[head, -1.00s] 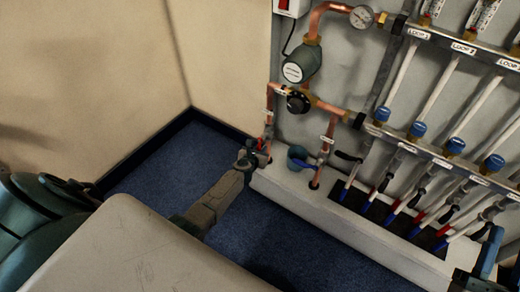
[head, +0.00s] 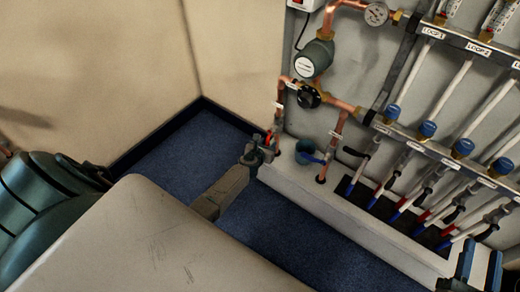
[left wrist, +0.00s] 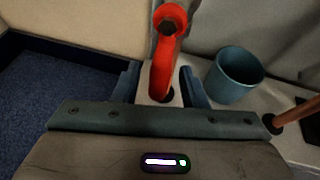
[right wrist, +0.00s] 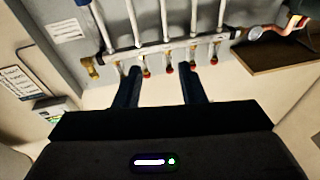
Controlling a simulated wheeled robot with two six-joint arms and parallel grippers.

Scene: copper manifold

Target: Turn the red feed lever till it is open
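The red feed lever (left wrist: 164,55) stands between the two spread fingers of my left gripper (left wrist: 160,88) in the left wrist view. Floor and ledge show beside it, and I see no clear grip on it. In the head view only a small red part of the lever (head: 268,140) shows, at the foot of the left copper pipe; my left gripper (head: 260,152) hides the rest. My right gripper (head: 478,268) is at the lower right of the head view. In the right wrist view, the right gripper (right wrist: 158,88) is open and empty.
A blue-green cup (left wrist: 235,74) stands on the pale ledge (head: 350,215), right of the lever. Beyond it are a copper pipe (head: 333,145) and the manifold's valves with blue caps (head: 427,130). A green pump (head: 317,56) hangs above. Blue carpet (head: 170,160) is clear at left.

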